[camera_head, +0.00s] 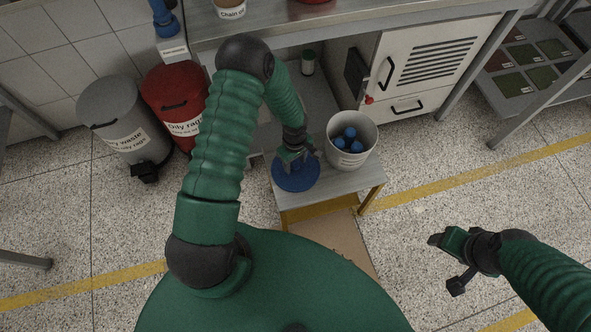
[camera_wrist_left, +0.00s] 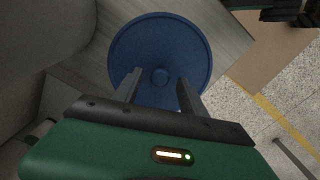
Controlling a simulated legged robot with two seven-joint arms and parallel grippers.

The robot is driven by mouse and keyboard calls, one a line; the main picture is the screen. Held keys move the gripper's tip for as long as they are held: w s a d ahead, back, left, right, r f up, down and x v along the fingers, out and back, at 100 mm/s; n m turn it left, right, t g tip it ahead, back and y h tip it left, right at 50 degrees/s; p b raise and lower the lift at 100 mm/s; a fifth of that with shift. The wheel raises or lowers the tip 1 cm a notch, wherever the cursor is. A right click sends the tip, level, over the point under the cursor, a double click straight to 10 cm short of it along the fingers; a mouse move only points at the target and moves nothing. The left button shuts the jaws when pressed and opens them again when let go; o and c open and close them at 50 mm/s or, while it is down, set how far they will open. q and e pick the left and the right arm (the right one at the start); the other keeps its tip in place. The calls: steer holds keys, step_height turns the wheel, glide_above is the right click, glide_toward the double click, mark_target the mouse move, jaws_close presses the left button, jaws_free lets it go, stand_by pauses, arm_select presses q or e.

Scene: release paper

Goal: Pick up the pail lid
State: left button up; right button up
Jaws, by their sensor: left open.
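The pail lid (camera_head: 296,176) is a round blue disc lying flat on a small low table (camera_head: 330,189). In the left wrist view the lid (camera_wrist_left: 160,45) shows a raised round knob (camera_wrist_left: 160,76) at its middle. My left gripper (camera_head: 292,157) is over the lid in the head view. In the left wrist view its two fingers (camera_wrist_left: 158,90) are apart, one on each side of the knob; I cannot tell how far above the lid they are. My right gripper (camera_head: 443,241) is over the floor at the right, away from the lid; its jaws are too small to judge.
A white pail (camera_head: 347,160) with several blue items (camera_head: 349,136) inside stands right of the lid. A grey bin (camera_head: 115,115) and a red bin (camera_head: 172,95) stand at the left. A workbench with a white cabinet (camera_head: 428,60) is behind. The floor at right is mostly clear.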

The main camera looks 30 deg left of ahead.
arm_select(q)
steer(key=shift+a+f, duration=0.1)
steer(key=shift+f, duration=0.4)
steer(key=shift+r, duration=0.15)
steer(key=shift+d+r, duration=0.15)
steer(key=shift+d, duration=0.25)
steer(key=c, duration=0.4)
steer(key=shift+c, duration=1.3)
steer(key=shift+a, duration=0.25)
jaws_close()
arm_select(e)
steer(key=shift+f, duration=0.1)
steer(key=shift+d, duration=0.1)
